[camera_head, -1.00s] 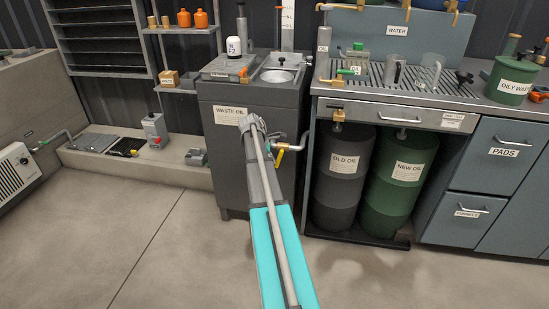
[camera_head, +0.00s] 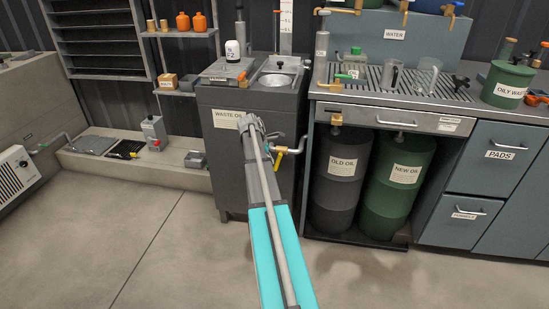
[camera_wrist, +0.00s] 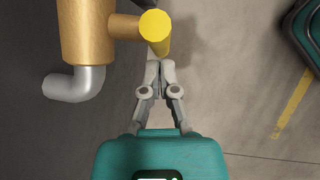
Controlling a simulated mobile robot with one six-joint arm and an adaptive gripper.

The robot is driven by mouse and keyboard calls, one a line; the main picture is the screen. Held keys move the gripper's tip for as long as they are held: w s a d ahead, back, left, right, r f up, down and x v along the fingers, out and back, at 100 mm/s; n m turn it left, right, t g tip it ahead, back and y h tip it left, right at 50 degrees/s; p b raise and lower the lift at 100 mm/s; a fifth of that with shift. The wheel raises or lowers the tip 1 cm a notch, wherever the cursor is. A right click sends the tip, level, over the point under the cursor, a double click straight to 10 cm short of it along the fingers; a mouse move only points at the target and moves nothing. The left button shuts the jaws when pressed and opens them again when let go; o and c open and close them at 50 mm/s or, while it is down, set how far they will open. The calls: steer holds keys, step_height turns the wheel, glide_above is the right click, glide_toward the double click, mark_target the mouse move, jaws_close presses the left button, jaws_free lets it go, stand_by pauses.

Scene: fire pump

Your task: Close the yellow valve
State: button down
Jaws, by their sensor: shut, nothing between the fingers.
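The yellow valve handle (camera_wrist: 156,30) shows at the top middle of the wrist view, joined by a short stem to a brass valve body (camera_wrist: 88,30). In the head view the yellow handle (camera_head: 280,158) hangs at the right side of the waste oil cabinet. My gripper (camera_wrist: 155,64) is shut and empty, its fingertips just below the handle's near end in the wrist view; I cannot tell whether they touch it. In the head view my arm hides the fingertips.
The waste oil cabinet (camera_head: 228,165) stands behind my arm. A grey outlet pipe (camera_wrist: 75,84) bends from the valve body. An old oil drum (camera_head: 340,190) and a new oil drum (camera_head: 398,200) stand at right under the counter. The floor (camera_head: 180,250) in front is clear.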

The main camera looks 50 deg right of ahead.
steer(key=w+a+r+p, duration=0.6)
steer(key=r+p, duration=0.3)
steer(key=shift+r+p, duration=0.35)
stand_by(0.7)
steer(key=shift+w+a, duration=0.15)
stand_by(0.4)
